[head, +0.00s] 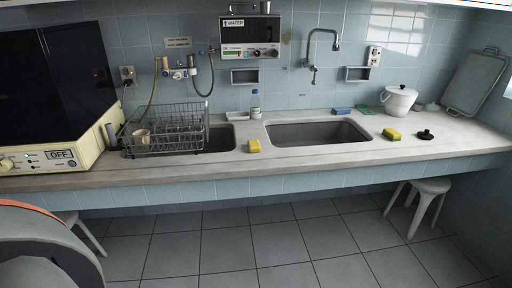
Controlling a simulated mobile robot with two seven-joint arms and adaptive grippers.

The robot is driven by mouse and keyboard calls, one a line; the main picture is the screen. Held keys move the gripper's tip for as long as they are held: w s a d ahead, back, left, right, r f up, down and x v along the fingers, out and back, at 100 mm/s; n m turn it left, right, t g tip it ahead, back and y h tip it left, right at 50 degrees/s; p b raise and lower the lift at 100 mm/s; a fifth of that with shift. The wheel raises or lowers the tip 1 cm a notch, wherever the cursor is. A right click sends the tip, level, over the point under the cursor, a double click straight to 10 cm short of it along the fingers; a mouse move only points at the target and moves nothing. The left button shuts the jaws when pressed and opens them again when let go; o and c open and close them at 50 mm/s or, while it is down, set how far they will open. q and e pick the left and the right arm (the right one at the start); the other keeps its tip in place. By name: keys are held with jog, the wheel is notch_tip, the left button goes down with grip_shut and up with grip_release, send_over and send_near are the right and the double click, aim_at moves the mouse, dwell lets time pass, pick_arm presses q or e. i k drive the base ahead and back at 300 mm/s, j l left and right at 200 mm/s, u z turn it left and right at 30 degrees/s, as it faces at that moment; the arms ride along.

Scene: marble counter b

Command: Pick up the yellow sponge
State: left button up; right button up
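Two yellow sponge-like blocks lie on the marble counter (330,157) in the head view. One yellow block (254,146) is near the middle of the counter, between the two sinks and close to the front edge. The other yellow block (391,133) lies to the right of the right sink, in front of a white lidded pot. I cannot tell from this view which one is the task's sponge. Neither gripper is in view.
A wire dish rack (165,130) holding dishes stands at the left sink. The right sink basin (316,133) is empty. The white pot (399,100) and a black lid-like object (425,134) are at the right. White stools (416,203) stand below the counter.

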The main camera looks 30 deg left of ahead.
aim_at(390, 133)
jog(key=i+l, duration=0.2)
jog(key=i, duration=0.15)
jog(key=i+l, duration=0.15)
jog(key=i, duration=0.25)
jog(key=i+l+u, duration=0.1)
jog(key=i, duration=0.25)
jog(key=l, duration=0.1)
